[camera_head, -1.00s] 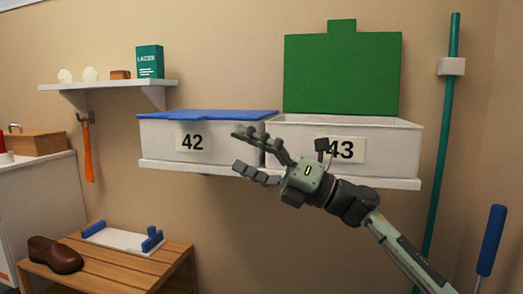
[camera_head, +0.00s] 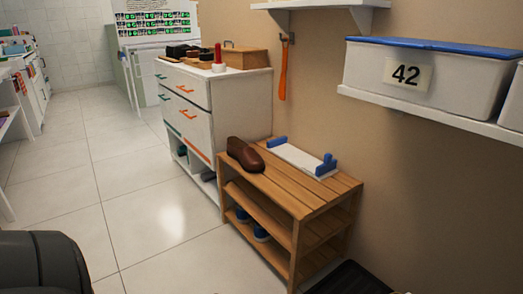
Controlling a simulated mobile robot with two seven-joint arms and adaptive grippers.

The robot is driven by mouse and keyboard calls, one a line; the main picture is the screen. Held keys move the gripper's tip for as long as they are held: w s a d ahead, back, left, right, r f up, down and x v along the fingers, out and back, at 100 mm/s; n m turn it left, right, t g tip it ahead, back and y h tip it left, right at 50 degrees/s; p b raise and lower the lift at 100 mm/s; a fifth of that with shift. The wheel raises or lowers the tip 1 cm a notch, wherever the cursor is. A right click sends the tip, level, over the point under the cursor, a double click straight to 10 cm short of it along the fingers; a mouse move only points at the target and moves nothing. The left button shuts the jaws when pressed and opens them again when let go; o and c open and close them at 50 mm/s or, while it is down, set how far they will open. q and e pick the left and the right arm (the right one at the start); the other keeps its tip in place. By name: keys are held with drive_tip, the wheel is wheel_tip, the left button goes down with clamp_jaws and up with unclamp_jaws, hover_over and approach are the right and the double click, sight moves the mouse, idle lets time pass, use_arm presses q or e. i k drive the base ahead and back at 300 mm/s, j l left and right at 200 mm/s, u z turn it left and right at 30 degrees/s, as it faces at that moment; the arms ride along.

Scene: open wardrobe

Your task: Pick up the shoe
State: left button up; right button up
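A brown shoe (camera_head: 244,155) lies on the top of a slatted wooden rack (camera_head: 295,195), near its left end. It sits beside a white board with blue end blocks (camera_head: 301,159). Nothing touches the shoe from above. Neither of my grippers shows in the head view now. A dark rounded shape at the lower left corner may be part of my body.
A white drawer cabinet (camera_head: 243,95) with orange handles stands left of the rack. A dark mat (camera_head: 350,281) lies on the floor in front. A box marked 42 (camera_head: 425,82) sits on a wall shelf at right. An orange shoehorn (camera_head: 283,74) hangs on the wall. The tiled floor at left is clear.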

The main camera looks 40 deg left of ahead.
sight(250, 159)
drive_tip(key=i+j+u, duration=0.25)
drive_tip(key=i, duration=0.15)
drive_tip(key=i+j+u, duration=0.1)
drive_tip(key=i+u, duration=0.15)
drive_tip(key=i, duration=0.2)
drive_tip(key=u, duration=1.1)
